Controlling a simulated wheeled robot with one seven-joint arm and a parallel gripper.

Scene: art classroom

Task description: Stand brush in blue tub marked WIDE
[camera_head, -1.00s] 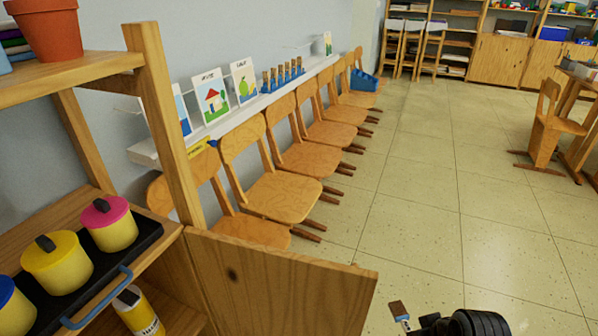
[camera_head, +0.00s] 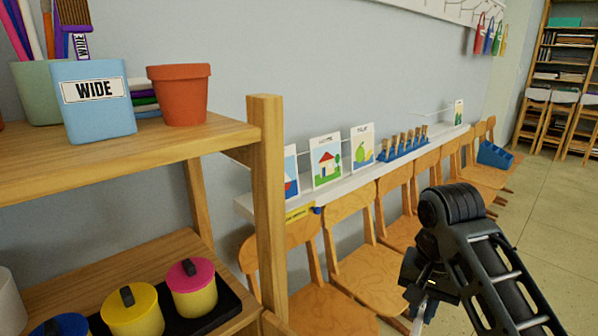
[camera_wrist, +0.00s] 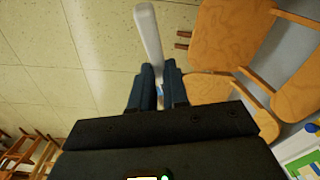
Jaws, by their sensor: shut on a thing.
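The blue tub marked WIDE (camera_head: 113,119) stands upright on the wooden shelf at the upper left of the head view. A wide brush (camera_head: 74,14) with brown bristles and a purple handle labelled WIDE rises at its back rim; its lower end is hidden. My gripper (camera_head: 421,296) is low, well right of the shelf and in front of the chairs. In the wrist view my gripper (camera_wrist: 158,85) is shut on a brush, whose pale handle (camera_wrist: 148,32) sticks out beyond the fingertips. The held brush's bristles are hidden.
A terracotta pot (camera_head: 180,95) stands right of the tub, and a green pot (camera_head: 36,93) of pencils behind it at left. A wooden post (camera_head: 267,200) edges the shelf. Lidded yellow pots sit below. Chairs (camera_head: 355,262) line the wall; floor is open at right.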

